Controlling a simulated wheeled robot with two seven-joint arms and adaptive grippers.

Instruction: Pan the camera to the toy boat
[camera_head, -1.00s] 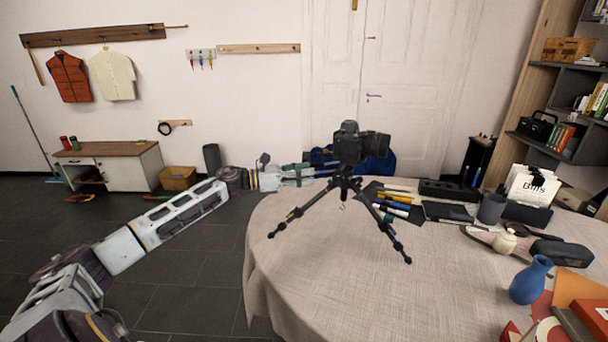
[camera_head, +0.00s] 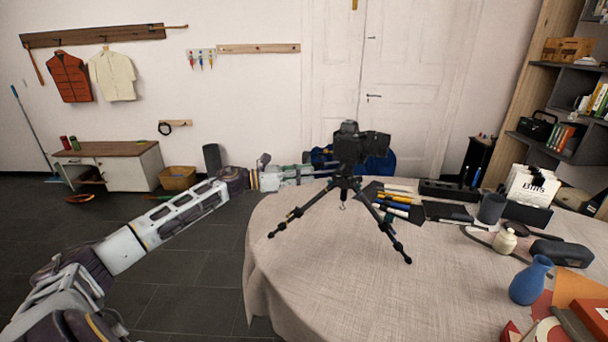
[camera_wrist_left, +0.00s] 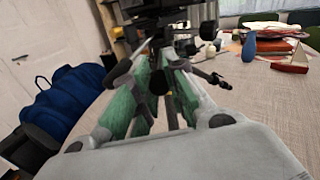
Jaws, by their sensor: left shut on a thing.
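A black camera (camera_head: 352,143) sits on a black tripod (camera_head: 345,190) standing on the table; its lens points right in the head view. My left gripper (camera_head: 318,171) reaches in from the left, just beside the tripod head. In the left wrist view its green-padded fingers (camera_wrist_left: 158,75) are shut on a dark part at the tripod head, apparently the pan handle (camera_wrist_left: 159,82); the grip is partly hidden. The toy boat (camera_wrist_left: 291,66), with red hull and pale sail, stands on the table at the right of the wrist view. I cannot make it out in the head view. My right gripper does not show.
The cloth-covered round table (camera_head: 310,270) holds pens (camera_head: 395,199), a dark cup (camera_head: 491,208), a blue vase (camera_head: 530,281) and papers at the right. A blue bag (camera_wrist_left: 65,105) is beyond the gripper. The table's front middle is clear.

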